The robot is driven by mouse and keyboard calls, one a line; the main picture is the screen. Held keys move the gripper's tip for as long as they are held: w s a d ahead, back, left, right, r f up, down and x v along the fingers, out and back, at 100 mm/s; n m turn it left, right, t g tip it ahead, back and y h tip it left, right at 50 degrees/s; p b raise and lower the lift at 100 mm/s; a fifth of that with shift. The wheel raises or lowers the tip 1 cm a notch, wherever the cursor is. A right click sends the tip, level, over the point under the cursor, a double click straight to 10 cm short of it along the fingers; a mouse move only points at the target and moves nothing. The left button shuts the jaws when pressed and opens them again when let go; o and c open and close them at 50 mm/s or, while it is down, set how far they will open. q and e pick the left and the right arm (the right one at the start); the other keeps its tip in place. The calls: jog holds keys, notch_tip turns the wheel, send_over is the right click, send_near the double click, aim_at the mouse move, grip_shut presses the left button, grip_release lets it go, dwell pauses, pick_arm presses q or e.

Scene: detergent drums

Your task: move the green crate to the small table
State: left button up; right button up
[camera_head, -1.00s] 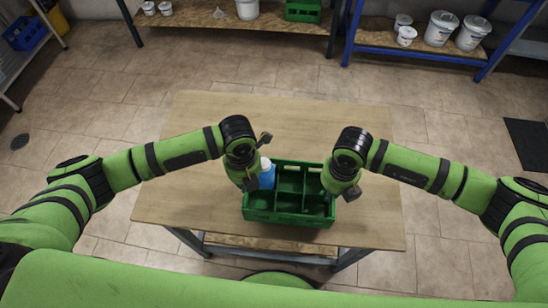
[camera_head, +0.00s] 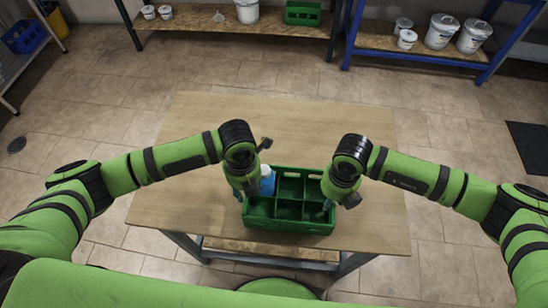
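The green crate (camera_head: 290,224) stands on the wooden table (camera_head: 190,208) in front of me, near its front edge. It has several compartments. A blue bottle with a white cap (camera_head: 267,181) is in its back left compartment; the other compartments I can see look empty. My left gripper (camera_head: 241,196) is at the crate's left side. My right gripper (camera_head: 328,204) is at its right side. The arms hide much of both side walls, and I cannot tell whether the fingers are closed on them.
Most of the tabletop behind the crate is clear. Against the back wall, a shelf holds a second green crate (camera_head: 302,13) and a white bucket (camera_head: 247,11). A blue-framed shelf (camera_head: 377,41) at the back right holds white buckets (camera_head: 442,29). A blue crate (camera_head: 22,37) is at far left.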

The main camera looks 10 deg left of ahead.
pick_arm(q)
notch_tip(320, 180, up, 11)
pick_arm(e)
notch_tip(320, 180, up, 12)
dwell(0.6)
pick_arm(q)
jog(key=shift+r, duration=0.1)
dwell(0.4)
